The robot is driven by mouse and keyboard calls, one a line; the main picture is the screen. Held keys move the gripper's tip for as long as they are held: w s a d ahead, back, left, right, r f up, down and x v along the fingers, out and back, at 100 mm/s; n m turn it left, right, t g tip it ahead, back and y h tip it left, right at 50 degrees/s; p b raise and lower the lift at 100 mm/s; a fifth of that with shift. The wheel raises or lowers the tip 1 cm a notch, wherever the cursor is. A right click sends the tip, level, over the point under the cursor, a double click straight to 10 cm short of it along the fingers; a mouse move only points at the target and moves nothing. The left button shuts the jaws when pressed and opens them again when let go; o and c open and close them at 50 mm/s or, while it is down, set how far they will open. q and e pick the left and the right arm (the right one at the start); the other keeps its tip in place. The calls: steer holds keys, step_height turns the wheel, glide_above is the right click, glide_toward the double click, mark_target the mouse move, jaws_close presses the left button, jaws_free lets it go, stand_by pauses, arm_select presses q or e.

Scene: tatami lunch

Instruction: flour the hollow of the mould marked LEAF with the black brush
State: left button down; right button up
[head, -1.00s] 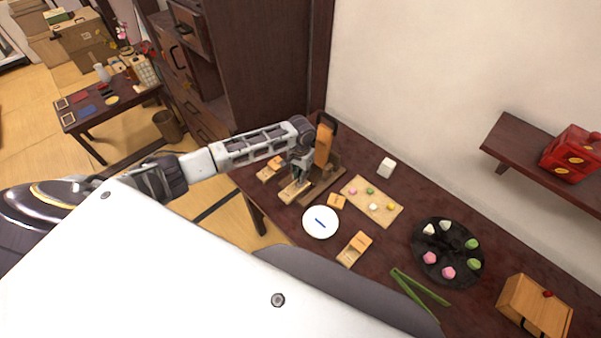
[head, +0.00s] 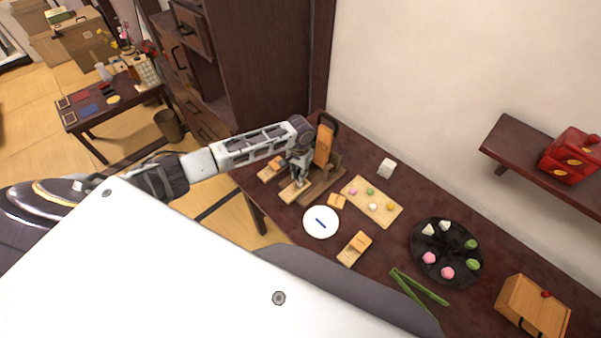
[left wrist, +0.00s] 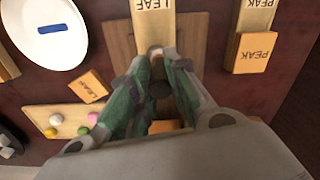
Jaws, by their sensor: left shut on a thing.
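The mould marked LEAF (left wrist: 153,22) lies pale and wooden on a brown board (left wrist: 120,40); in the head view the mould (head: 291,192) shows below my left gripper (head: 298,168). The hollow is not clearly visible. My right gripper is not in view.
A white plate (head: 309,232) with a blue bar stands beside the mould. A PEAK mould (left wrist: 252,55) lies on the other side. An orange upright block (head: 323,145), a sweets board (head: 383,216), a black plate (head: 446,266) and green tongs (head: 420,290) share the table.

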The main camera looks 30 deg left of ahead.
arm_select(q)
steer(key=shift+w+d+p, duration=0.1)
steer(key=shift+d+p, duration=0.15)
steer(key=shift+p, duration=0.1)
stand_by(0.7)
steer(key=shift+s+a+p, duration=0.15)
steer(key=shift+s+p, duration=0.2)
steer(key=shift+p, duration=0.25)
stand_by(0.5)
steer(key=shift+w+d, duration=0.15)
steer(key=shift+d, duration=0.15)
stand_by(0.5)
steer(key=shift+a+f, duration=0.1)
steer(key=shift+a, duration=0.35)
stand_by(0.7)
steer(key=shift+w+d, duration=0.25)
stand_by(0.4)
steer(key=shift+s+a, duration=0.1)
steer(key=shift+s, duration=0.3)
stand_by(0.5)
steer(key=shift+w, duration=0.2)
stand_by(0.5)
stand_by(0.3)
steer(key=shift+r, duration=4.05)
